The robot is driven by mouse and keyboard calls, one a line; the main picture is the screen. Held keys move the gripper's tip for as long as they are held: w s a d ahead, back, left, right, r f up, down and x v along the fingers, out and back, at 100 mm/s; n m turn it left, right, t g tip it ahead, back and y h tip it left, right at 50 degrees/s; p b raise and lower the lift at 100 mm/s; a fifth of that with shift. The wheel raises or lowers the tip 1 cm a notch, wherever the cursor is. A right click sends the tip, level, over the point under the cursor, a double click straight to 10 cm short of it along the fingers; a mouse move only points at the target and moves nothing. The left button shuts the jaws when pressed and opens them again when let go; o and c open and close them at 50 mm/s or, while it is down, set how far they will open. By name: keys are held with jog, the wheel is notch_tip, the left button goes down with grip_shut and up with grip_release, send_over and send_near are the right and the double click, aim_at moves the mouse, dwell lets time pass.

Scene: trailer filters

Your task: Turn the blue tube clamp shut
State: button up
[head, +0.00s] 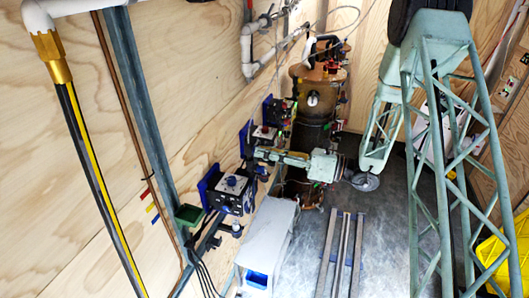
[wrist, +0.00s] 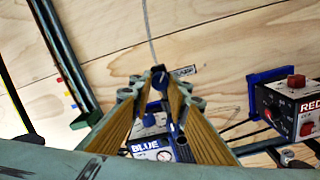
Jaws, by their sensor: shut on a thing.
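My gripper (wrist: 160,84) is closed in on a small dark blue knob-like piece, the blue tube clamp (wrist: 160,76), on the plywood wall. Its ridged brown finger pads narrow toward the clamp and hide most of its sides. A thin tube rises from the clamp up the wall. In the head view my gripper (head: 250,153) reaches left to the wall; the clamp is too small to make out there. The box labelled BLUE (wrist: 146,145) is below the fingertips and partly hidden by the fingers.
A box labelled RED (wrist: 293,103) with red knobs is to the right on a blue bracket. A large brown tank (head: 315,100) stands behind the gripper. A grey bench (head: 267,232) is below.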

jog(key=o, duration=0.9)
jog(key=shift+d, duration=0.2)
jog(key=shift+v, duration=5.8)
